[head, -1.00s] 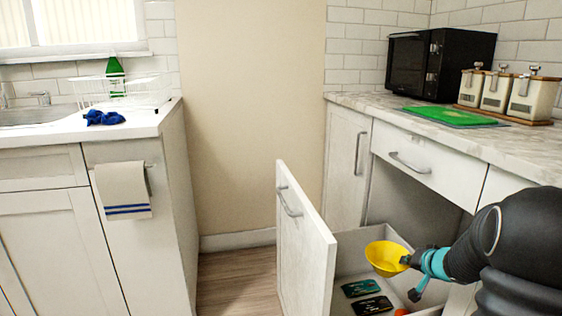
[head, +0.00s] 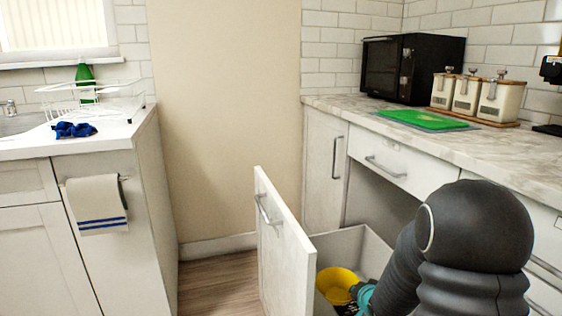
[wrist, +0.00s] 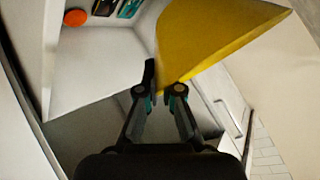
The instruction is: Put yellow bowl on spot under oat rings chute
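The yellow bowl (head: 333,278) is in the head view, low over the open drawer; its lower part is cut by my arm and the drawer front. In the wrist view the bowl (wrist: 212,35) fills the upper middle, tilted, with its edge between my gripper's fingertips (wrist: 164,85). My gripper (head: 362,296) is shut on the bowl's rim; in the head view it is mostly hidden behind my arm. I cannot make out an oat rings chute or a spot under it in either view.
The drawer (head: 283,245) stands pulled out, with an orange round thing (wrist: 75,18) and dark packets (wrist: 118,7) inside. On the right counter are a green board (head: 423,119), a black microwave (head: 383,70), three white canisters (head: 467,95) and a black appliance (head: 551,70) at the edge.

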